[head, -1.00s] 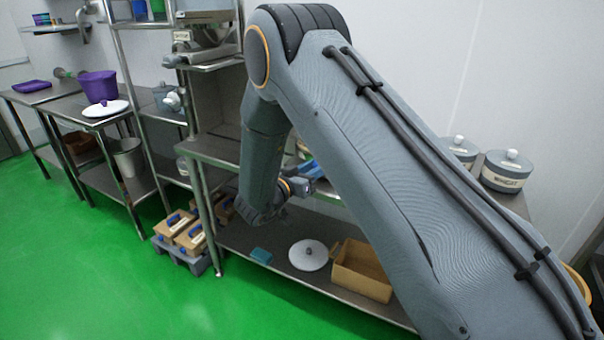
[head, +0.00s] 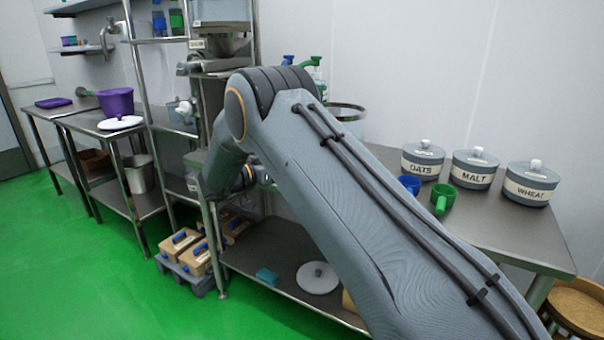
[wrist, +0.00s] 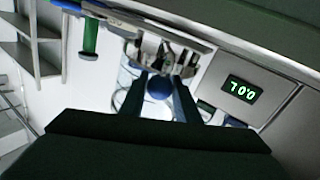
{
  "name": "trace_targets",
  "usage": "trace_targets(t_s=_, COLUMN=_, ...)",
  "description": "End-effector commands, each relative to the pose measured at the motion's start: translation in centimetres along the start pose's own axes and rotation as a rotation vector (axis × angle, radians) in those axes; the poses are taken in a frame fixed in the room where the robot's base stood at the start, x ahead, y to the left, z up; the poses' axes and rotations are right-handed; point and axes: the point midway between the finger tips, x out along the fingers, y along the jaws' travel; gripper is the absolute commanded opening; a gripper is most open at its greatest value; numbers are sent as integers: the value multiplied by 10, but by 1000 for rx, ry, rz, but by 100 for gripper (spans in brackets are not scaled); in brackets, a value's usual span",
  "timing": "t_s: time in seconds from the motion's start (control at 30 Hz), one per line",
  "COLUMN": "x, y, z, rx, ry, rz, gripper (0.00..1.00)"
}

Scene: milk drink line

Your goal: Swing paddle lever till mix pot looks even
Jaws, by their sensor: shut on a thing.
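A round blue knob (wrist: 159,88) shows in the wrist view, apparently the end of the paddle lever. My gripper (wrist: 160,98) has its two dark fingers on either side of the knob and is shut on it. Behind it are metal fittings and a clear, round-rimmed vessel (wrist: 129,78), possibly the mix pot. Its contents are too unclear to judge. My gripper is hidden there.
Canisters marked OATS (head: 422,161), MALT (head: 474,170) and WHEAT (head: 530,184) stand on the steel table (head: 490,232). A blue scoop (head: 409,184) and a green scoop (head: 441,198) lie before them. A lit display (wrist: 243,90) is right of the gripper. Green floor is clear at left.

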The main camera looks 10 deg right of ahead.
Motion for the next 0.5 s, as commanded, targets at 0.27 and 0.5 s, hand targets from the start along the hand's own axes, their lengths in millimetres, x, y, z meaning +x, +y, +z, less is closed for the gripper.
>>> trace_targets(t_s=0.27, x=1, y=-19, z=-2, rx=1, ry=0, rz=-3, gripper=0)
trace_targets(t_s=0.5, x=2, y=-24, z=-4, rx=-1, ry=0, rz=-3, gripper=0)
